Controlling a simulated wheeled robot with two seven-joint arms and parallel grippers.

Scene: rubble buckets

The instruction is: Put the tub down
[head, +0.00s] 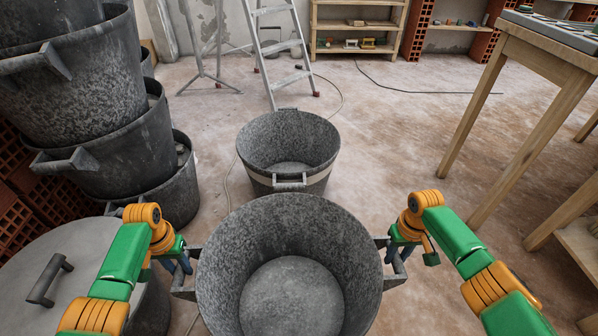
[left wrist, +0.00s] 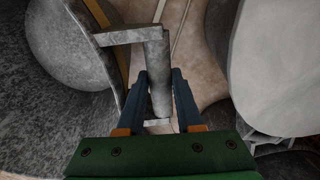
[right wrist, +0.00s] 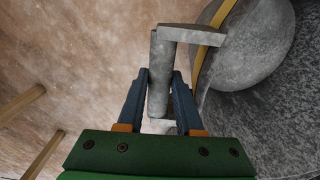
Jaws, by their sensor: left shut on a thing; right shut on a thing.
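A speckled grey tub (head: 222,275) is upright and looks empty, close in front of me in the head view. My left gripper (head: 183,262) is shut on its left handle, and my right gripper (head: 398,260) is shut on its right handle. The left handle (left wrist: 158,60) stands between the blue fingers in the left wrist view. The right handle (right wrist: 160,62) does the same in the right wrist view. The tub looks large and seems raised above the floor, but its underside is hidden.
A second grey tub (head: 262,142) with a pale band stands on the floor just beyond. Stacked dark tubs (head: 125,150) and a lidded bin (head: 75,258) crowd the left. A wooden table (head: 545,65) stands right. A stepladder (head: 283,45) stands behind. Floor between the held tub and table is clear.

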